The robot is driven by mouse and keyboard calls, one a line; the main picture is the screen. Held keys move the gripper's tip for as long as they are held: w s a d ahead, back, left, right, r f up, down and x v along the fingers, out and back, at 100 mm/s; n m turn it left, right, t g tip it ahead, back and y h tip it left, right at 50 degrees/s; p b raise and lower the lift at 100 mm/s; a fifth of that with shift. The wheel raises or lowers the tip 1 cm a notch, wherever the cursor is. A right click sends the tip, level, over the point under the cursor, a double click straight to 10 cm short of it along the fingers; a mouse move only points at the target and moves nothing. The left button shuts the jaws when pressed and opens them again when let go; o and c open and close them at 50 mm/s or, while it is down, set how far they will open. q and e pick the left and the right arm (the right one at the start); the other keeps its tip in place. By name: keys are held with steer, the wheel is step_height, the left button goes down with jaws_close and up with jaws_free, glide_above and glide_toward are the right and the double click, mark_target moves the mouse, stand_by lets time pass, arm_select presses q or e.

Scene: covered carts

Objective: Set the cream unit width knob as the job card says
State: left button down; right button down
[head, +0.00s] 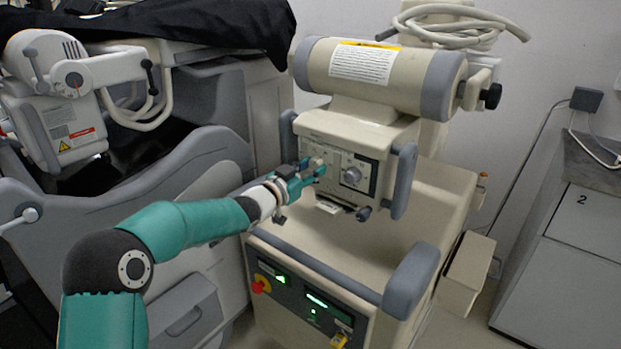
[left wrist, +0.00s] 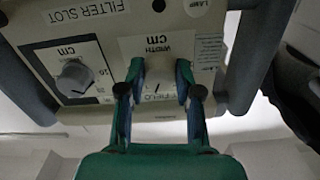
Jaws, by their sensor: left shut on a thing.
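The cream unit's control box (head: 345,132) faces me in the middle of the head view. My left gripper (head: 316,166) reaches its front panel from the left. In the left wrist view my left gripper (left wrist: 160,78) is shut on the width knob (left wrist: 158,84), under the label "WIDTH cm". The fingers cover much of this knob, and its setting cannot be read. A second grey knob (head: 352,175) sits to the right on the panel; it also shows at the left of the wrist view (left wrist: 75,77). I cannot make out a job card. My right gripper is not in view.
Grey handles (head: 404,181) flank the control box. A beige cylinder (head: 375,70) with a printed label sits above it. The cart base (head: 350,245) with lit displays stands below. A grey covered cart (head: 200,150) is on the left, a cabinet (head: 575,240) on the right.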

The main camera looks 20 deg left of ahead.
arm_select(q)
steer(key=m+b, duration=0.2)
steer(key=m, duration=0.1)
steer(key=shift+a+f+m, duration=0.1)
steer(key=shift+m, duration=0.3)
steer(key=shift+m+b, duration=1.1)
steer(key=shift+m, duration=0.6)
steer(key=c, duration=0.8)
jaws_free()
steer(key=shift+s, duration=0.1)
steer(key=v, duration=1.1)
steer(key=shift+s+a, duration=0.15)
steer(key=shift+s, duration=0.25)
